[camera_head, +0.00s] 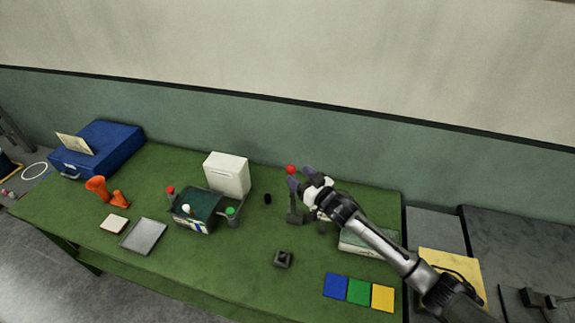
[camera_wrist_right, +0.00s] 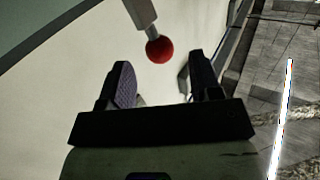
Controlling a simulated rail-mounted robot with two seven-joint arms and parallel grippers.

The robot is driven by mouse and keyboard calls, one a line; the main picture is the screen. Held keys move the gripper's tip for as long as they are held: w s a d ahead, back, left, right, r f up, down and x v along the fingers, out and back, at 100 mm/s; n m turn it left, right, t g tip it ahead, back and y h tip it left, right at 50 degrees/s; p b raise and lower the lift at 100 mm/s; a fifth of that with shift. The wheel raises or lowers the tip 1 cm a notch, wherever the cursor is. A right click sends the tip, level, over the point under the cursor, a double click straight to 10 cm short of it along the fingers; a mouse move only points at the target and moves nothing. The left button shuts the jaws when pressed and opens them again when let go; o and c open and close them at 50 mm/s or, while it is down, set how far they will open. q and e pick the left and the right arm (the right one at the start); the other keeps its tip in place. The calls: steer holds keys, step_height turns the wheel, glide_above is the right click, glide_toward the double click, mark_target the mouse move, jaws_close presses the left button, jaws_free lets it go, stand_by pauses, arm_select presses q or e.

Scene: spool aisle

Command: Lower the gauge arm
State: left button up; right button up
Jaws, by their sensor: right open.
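What looks like the gauge arm is a grey stem with a red ball (camera_head: 291,169) at its end, near the back of the green table. Its grey lower part (camera_head: 294,215) shows below my gripper; the middle is partly hidden by the fingers. My right gripper (camera_head: 300,177) is open, its purple-padded fingertips close to the ball. In the right wrist view the red ball (camera_wrist_right: 160,49) and its grey stem (camera_wrist_right: 142,12) lie just beyond the gap between the open fingers (camera_wrist_right: 160,70). I see no contact. My left gripper is not in view.
A white box (camera_head: 227,174) and a dark green box (camera_head: 195,212) with coloured knobs stand left of the arm. A small dark block (camera_head: 283,259) and blue, green and yellow squares (camera_head: 359,291) lie in front. A blue case (camera_head: 97,150) stands far left.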

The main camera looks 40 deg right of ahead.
steer(key=w, duration=0.6)
steer(key=shift+p, duration=0.3)
steer(key=shift+w+a, duration=0.1)
jaws_close()
